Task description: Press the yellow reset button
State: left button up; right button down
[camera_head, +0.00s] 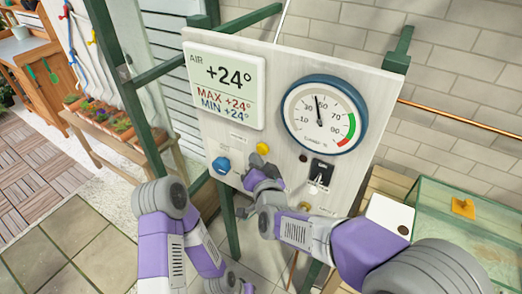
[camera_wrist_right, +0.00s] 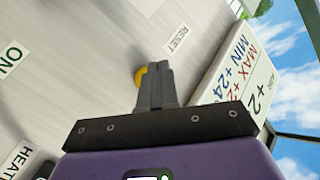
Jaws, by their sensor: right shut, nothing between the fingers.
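The yellow reset button (camera_head: 262,148) sits on a pale upright panel (camera_head: 280,60), below the display. In the right wrist view the button (camera_wrist_right: 140,76) shows beside the fingertips, partly covered by them, with a RESET label (camera_wrist_right: 177,39) near it. My right gripper (camera_head: 257,164) is shut and empty, its fingertips just below the button in the head view; it also shows in the right wrist view (camera_wrist_right: 157,68). I cannot tell whether the tips touch the button. My left arm hangs low at the left, and its gripper (camera_head: 232,286) is only partly visible at the bottom edge.
The panel also carries a temperature display (camera_head: 225,85), a round dial (camera_head: 325,115), a blue knob (camera_head: 221,165) and a black switch (camera_head: 320,172). A green frame holds the panel. A glass tank (camera_head: 470,240) stands at the right. Paved floor (camera_head: 75,245) is open at the left.

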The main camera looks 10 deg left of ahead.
jog(key=shift+s+a, duration=0.3)
jog(key=shift+s, duration=0.5)
jog(key=shift+s+a, duration=0.25)
jog(key=shift+s, duration=0.55)
jog(key=shift+s+a, duration=0.3)
jog(key=shift+s, duration=0.5)
jog(key=shift+f, duration=0.1)
